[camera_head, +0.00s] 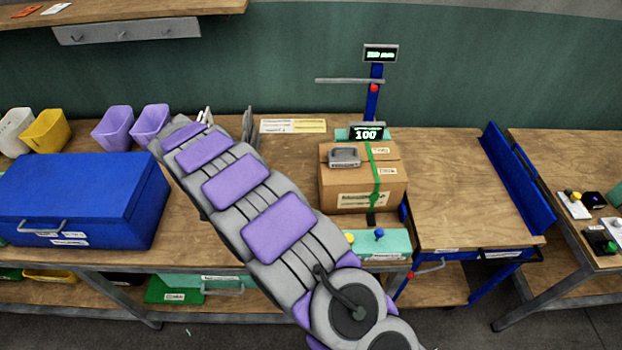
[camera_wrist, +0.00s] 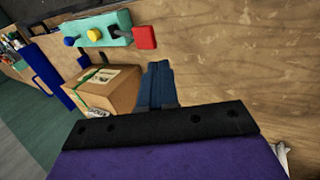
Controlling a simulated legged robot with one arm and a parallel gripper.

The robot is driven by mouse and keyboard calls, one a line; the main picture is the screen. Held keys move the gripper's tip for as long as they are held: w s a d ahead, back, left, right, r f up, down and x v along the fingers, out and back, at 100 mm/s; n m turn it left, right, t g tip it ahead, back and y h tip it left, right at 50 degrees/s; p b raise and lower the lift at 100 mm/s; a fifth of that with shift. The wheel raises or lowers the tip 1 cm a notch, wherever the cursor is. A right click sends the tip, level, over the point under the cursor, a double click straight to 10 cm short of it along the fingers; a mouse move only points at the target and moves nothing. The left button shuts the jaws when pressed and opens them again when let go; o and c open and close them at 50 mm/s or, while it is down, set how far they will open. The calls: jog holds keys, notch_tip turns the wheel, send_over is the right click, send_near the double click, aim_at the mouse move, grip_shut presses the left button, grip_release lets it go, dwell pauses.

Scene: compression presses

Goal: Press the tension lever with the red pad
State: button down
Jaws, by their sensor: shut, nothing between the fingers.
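The tension lever's red pad (camera_wrist: 144,38) shows at the top of the wrist view. It is at the right end of a teal panel (camera_wrist: 111,22), on a short dark lever. A yellow knob (camera_wrist: 69,41) and a blue knob (camera_wrist: 94,34) are on the same panel. My gripper (camera_wrist: 159,66) is shut and empty, below the pad in the wrist view and apart from it. In the head view the teal panel (camera_head: 387,248) is partly covered by my arm, and the pad is hidden. My fingertips cannot be made out there.
A green-strapped cardboard box (camera_head: 340,202) sits on the workbench (camera_head: 452,190) behind the panel, with a grey tool (camera_head: 344,157) on top. A display reading 100 (camera_head: 366,132) and a blue post (camera_head: 372,105) stand behind it. A blue case (camera_head: 80,200) and bins are at left.

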jog(key=s+d+r+y+p, duration=0.1)
jog(key=d+r+y+p, duration=0.4)
jog(key=d+r+p, duration=0.2)
jog(key=shift+d+r+p, duration=0.25)
jog(key=shift+d+p, duration=0.15)
jog(key=shift+p, duration=0.65)
notch_tip(320, 180, down, 14)
jog(key=shift+d, duration=0.1)
